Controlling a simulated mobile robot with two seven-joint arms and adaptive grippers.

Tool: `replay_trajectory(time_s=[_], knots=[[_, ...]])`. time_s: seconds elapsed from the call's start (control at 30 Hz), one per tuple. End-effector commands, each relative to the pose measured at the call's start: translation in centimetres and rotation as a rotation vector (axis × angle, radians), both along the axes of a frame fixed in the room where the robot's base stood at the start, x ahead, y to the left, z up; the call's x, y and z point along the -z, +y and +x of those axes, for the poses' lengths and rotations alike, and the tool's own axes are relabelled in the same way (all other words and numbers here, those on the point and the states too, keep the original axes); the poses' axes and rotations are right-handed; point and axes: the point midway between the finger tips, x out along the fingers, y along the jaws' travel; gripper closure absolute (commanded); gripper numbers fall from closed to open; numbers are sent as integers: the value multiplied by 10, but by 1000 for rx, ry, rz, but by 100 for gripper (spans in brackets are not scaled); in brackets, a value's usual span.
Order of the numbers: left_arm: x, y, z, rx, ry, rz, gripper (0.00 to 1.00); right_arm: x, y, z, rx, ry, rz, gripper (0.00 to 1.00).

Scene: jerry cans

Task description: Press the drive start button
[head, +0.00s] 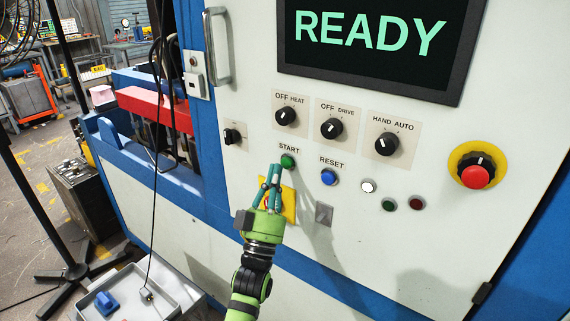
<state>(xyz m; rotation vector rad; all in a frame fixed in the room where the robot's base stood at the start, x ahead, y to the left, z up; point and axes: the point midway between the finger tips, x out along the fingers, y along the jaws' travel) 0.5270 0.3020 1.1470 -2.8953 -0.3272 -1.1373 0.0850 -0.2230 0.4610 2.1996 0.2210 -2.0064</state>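The green start button (288,161) sits on the white machine panel under the printed word START. The OFF/DRIVE knob (331,128) is above it and to the right. My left gripper (274,168) is in front of the panel, its teal fingertips just left of and slightly below the green button. The fingers are close together, with their tips seemingly together. I cannot tell whether a fingertip touches the panel. The screen (372,40) above reads READY. My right gripper is not in view.
A blue reset button (329,177) is right of the start button. Further right are a white button (368,186), small green and dark red ones, and a red emergency stop (475,176). A door handle (217,45) sticks out at upper left. A grey tray (181,297) is at lower left.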

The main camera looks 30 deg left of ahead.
Motion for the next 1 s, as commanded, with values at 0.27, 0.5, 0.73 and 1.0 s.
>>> replay_trajectory(time_s=[0.27, 0.5, 0.73, 1.0], knots=[[1, 0, 6, 0, 0, 0, 100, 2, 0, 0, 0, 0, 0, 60], [0, -1, 9, 0, 0, 0, 100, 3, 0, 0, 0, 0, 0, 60], [0, -1, 9, 0, 0, 0, 100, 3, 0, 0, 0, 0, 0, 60], [0, -1, 12, 0, 0, 0, 100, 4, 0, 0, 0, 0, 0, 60]])
